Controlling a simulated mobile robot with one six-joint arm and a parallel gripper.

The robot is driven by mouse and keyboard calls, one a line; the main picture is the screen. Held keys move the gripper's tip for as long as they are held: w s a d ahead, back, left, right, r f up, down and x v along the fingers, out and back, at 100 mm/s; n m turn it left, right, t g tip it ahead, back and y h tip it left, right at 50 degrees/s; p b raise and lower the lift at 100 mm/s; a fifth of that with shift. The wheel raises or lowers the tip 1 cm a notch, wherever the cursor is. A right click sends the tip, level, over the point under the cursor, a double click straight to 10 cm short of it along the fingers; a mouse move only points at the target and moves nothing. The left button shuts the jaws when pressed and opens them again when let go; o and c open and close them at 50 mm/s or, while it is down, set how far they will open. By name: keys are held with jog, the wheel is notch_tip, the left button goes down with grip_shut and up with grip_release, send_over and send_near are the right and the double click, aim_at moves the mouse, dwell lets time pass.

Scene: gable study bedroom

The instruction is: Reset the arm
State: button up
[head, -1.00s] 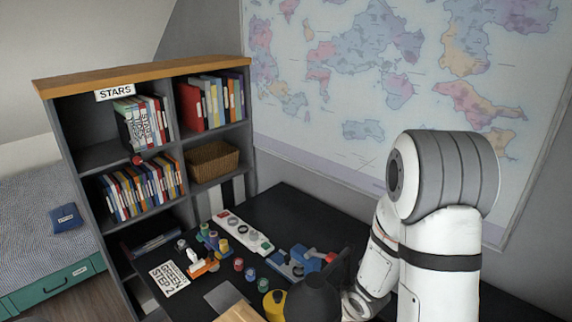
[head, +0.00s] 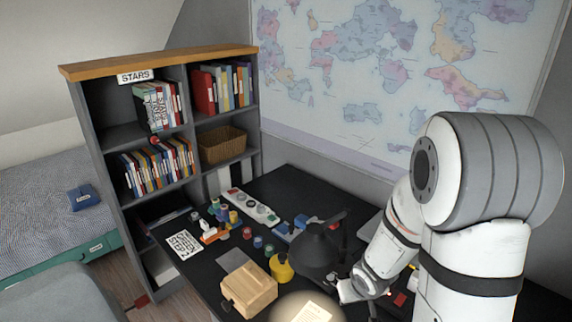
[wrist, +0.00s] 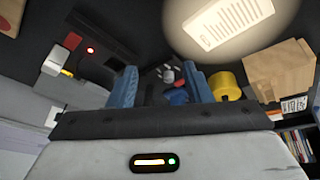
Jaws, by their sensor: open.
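My arm (head: 480,200) stands at the right of the head view, bent downward over the desk. Its wrist end (head: 352,288) is low, beside the black desk lamp (head: 318,252); the fingers cannot be made out there. In the wrist view my gripper (wrist: 161,88) shows two blue fingers spread apart. No held object can be made out between them. Beyond the fingers lies the dark desk with small blurred items.
The desk (head: 290,190) holds a wooden box (head: 248,290), a yellow container (head: 281,268), a power strip (head: 250,206), a card (head: 184,244) and several small pots. Lamplight falls on a paper (head: 313,312). A bookcase (head: 158,65) stands left, and a wall map (head: 390,75) hangs behind.

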jog(key=s+d+r+m+h, duration=0.1)
jog(key=s+r, duration=0.3)
jog(key=r, duration=0.7)
jog(key=s+a+r+g+y, duration=0.1)
jog(key=s+a+r, duration=0.2)
jog(key=s+r, duration=0.6)
jog(key=s, duration=0.2)
jog(key=shift+s+a+r+m, duration=0.2)
jog(key=shift+s+a+m, duration=0.15)
jog(key=shift+s+m, duration=0.05)
